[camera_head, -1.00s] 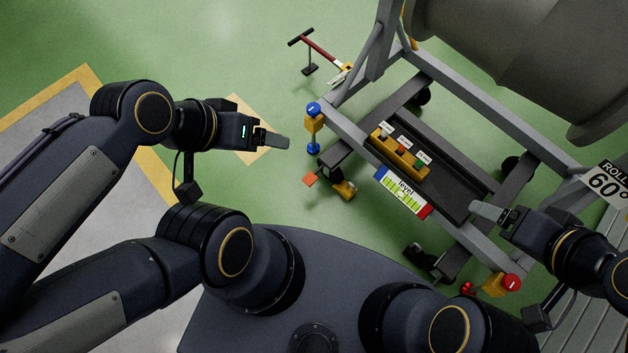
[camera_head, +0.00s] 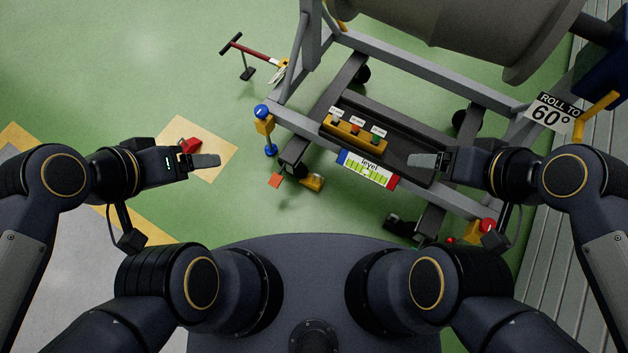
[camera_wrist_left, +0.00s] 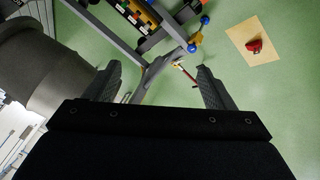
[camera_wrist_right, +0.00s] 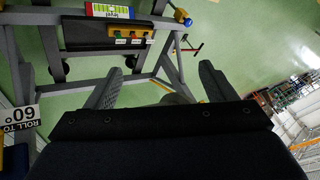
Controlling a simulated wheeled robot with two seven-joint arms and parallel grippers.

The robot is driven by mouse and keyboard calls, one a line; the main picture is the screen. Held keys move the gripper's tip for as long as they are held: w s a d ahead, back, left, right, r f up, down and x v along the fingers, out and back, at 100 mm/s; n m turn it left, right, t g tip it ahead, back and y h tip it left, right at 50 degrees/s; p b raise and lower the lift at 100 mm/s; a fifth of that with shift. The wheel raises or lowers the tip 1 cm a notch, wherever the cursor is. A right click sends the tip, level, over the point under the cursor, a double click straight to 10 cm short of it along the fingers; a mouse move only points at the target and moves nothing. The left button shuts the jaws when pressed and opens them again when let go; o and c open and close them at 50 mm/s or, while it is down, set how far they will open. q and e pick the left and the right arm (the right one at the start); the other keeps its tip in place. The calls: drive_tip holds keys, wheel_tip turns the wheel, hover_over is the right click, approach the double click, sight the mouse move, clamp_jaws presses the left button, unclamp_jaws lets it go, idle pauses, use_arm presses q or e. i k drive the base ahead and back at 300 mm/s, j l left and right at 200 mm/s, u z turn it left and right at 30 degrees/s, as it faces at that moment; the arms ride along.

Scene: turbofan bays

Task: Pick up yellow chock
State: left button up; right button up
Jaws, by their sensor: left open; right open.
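A small yellow block that looks like the yellow chock (camera_head: 313,183) lies on the green floor by the cart's near left caster, in the head view. It is apart from both grippers. My left gripper (camera_head: 205,160) is open and empty, held out to the left of the block above the floor. My right gripper (camera_head: 422,160) is open and empty, in front of the cart's right part. Both pairs of fingers show apart in the left wrist view (camera_wrist_left: 158,75) and right wrist view (camera_wrist_right: 158,72). I cannot make out the chock in the wrist views.
The cart frame (camera_head: 400,76) carries a three-button panel (camera_head: 357,131) and a level gauge (camera_head: 367,169). A red object (camera_head: 189,146) sits on a tan floor patch (camera_head: 214,146). A red-handled tool (camera_head: 250,54) stands behind. An orange square (camera_head: 276,180) lies near the chock.

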sight(314, 182)
drive_tip(key=j+z, duration=0.4)
drive_tip(key=j, duration=1.3)
drive_tip(key=i+j+z, duration=0.15)
drive_tip(key=i+j, duration=0.15)
drive_tip(key=i+j+z, duration=0.1)
drive_tip(key=i+j, duration=0.2)
drive_tip(key=i+j+z, duration=0.15)
drive_tip(key=j, duration=0.35)
drive_tip(key=i, duration=0.1)
